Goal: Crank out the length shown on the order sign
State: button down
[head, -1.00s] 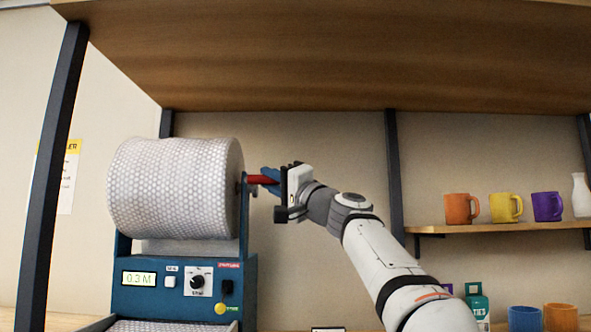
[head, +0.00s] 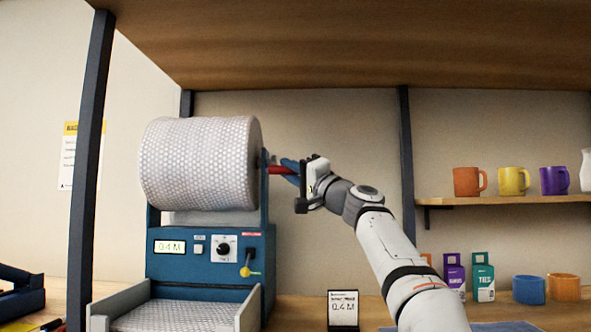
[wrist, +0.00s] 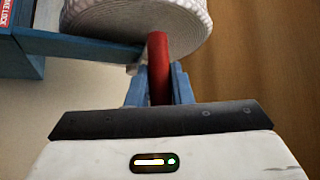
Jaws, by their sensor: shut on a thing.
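The bubble-wrap roll (head: 200,163) sits on a blue dispenser (head: 206,270). The dispenser's display (head: 169,247) reads 0.4 M. The order sign (head: 343,308) stands on the bench to its right; its small text is blurred and looks like 0.4 M. The red crank handle (head: 281,170) sticks out at the roll's right side. My gripper (head: 291,172) is shut on it, blue fingers on either side. In the wrist view the red handle (wrist: 158,62) runs between the fingers toward the roll (wrist: 135,20). The handle's inner end is partly hidden.
A dial (head: 223,249) and a yellow-knobbed lever (head: 245,271) are on the dispenser's front. Bubble wrap lies in the tray (head: 130,298) below. Mugs (head: 467,181) stand on a shelf at right, with boxes (head: 483,277) and cups below. A wooden shelf (head: 340,45) spans overhead.

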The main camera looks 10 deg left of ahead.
jog(key=shift+w+f, duration=0.25)
jog(key=shift+f, duration=0.05)
